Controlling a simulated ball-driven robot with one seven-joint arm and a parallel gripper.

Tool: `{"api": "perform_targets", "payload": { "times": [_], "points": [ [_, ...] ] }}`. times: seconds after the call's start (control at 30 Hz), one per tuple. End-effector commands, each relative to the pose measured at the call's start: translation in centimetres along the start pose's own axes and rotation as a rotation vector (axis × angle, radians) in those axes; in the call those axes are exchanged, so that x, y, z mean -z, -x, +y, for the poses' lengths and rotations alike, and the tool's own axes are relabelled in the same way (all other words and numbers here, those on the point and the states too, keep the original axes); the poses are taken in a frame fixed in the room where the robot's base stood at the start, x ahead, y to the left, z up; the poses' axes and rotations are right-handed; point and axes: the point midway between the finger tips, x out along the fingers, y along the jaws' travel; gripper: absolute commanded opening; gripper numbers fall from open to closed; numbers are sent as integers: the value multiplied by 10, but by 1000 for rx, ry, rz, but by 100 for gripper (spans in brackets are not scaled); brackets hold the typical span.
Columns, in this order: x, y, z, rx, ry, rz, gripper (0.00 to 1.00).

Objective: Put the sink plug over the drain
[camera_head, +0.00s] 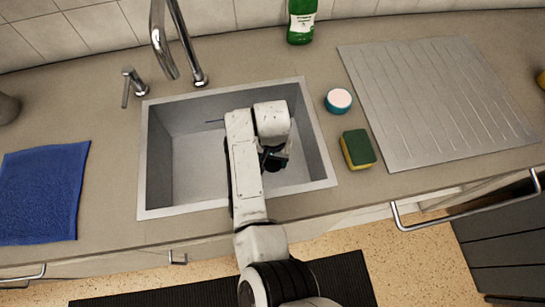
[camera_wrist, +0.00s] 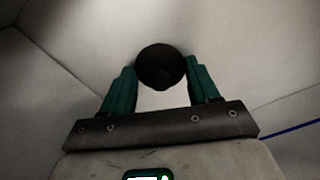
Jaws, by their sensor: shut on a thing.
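My gripper (camera_head: 273,157) is inside the sink basin (camera_head: 195,165), over its right part. In the wrist view, its two green fingers (camera_wrist: 161,68) are shut on a round black sink plug (camera_wrist: 161,58), held at the fingertips. In the head view the plug (camera_head: 274,166) is a small dark shape under the gripper, mostly covered by it. Pale basin surface lies behind the plug in the wrist view. I cannot tell how far the plug is above the floor. The drain does not show in either view.
A tap (camera_head: 188,45) and lever (camera_head: 131,85) stand behind the basin. A sponge (camera_head: 358,149), a round white-topped tub (camera_head: 338,101) and a grooved drainboard (camera_head: 435,100) lie right. A green bottle (camera_head: 301,20) stands behind. A blue cloth (camera_head: 42,190) lies left. A thin blue line (camera_wrist: 290,126) crosses the basin.

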Motion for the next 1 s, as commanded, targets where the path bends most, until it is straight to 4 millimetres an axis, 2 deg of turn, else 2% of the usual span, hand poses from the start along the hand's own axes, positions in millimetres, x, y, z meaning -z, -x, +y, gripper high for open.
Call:
{"api": "perform_targets", "payload": {
  "times": [0.1,0.13,0.37,0.6,0.73,0.87,1.0],
  "points": [
    [0,-4,0,0,0,0,31],
    [0,-2,0,0,0,0,63],
    [0,-2,0,0,0,0,85],
    [0,-2,0,0,0,0,86],
    [0,6,0,0,1,1,86],
    [1,26,0,1,0,4,86],
    [1,55,0,1,0,4,86]
  ]
}}
